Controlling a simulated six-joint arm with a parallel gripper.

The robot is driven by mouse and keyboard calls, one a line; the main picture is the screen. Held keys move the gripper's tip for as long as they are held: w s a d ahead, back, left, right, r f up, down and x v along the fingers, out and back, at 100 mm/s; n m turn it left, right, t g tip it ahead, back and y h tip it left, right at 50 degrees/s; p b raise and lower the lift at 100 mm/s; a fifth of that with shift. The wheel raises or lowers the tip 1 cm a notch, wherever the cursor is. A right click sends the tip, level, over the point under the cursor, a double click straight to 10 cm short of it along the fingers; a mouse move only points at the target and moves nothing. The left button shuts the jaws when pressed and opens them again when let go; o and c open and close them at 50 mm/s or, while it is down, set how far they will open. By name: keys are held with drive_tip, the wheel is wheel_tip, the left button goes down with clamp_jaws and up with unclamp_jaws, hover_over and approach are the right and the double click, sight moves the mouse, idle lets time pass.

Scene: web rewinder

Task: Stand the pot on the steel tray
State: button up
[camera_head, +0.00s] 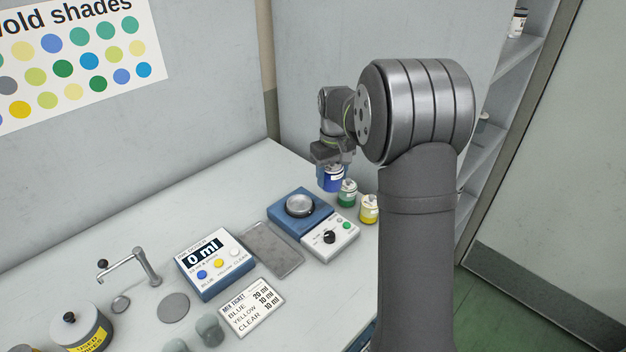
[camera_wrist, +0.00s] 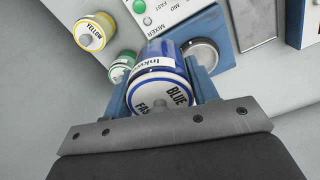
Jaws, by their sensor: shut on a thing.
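A blue pot (camera_head: 331,180) with a white label hangs below my gripper (camera_head: 333,165) near the back of the bench, above the mixer's far right corner. In the wrist view, my gripper (camera_wrist: 160,88) is shut on the blue pot (camera_wrist: 158,75), one finger on each side. Its pale lid reads BLUE and FAST. The steel tray (camera_head: 273,250) is a shallow grey rectangle lying flat between the mixer and the 0 ml dispenser, with nothing on it. Part of the tray also shows in the wrist view (camera_wrist: 254,24).
A green pot (camera_head: 347,193) and a yellow pot (camera_head: 369,209) stand close to the held pot. The blue-and-white mixer (camera_head: 327,241) with a round metal cup (camera_head: 299,206) lies between them and the tray. The dispenser (camera_head: 216,264) and a mix ticket (camera_head: 251,307) flank the tray.

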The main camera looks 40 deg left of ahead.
drive_tip(key=shift+w+d+r, duration=0.3)
drive_tip(key=shift+d+r, duration=0.1)
drive_tip(key=shift+d, duration=0.15)
drive_tip(key=shift+s+d, duration=0.1)
drive_tip(key=shift+d, duration=0.05)
drive_tip(key=s+a+f+n, duration=0.15)
drive_tip(key=s+f, duration=0.25)
drive_tip(key=s, duration=0.6)
drive_tip(key=s+f+n, duration=0.3)
drive_tip(key=s+f, duration=0.1)
drive_tip(key=s, duration=0.5)
drive_tip(key=shift+s+d+f, duration=0.1)
drive_tip(key=shift+s+f, duration=0.05)
drive_tip(key=shift+f, duration=3.1)
drive_tip(key=shift+f, duration=0.4)
drive_tip(key=o, duration=1.7)
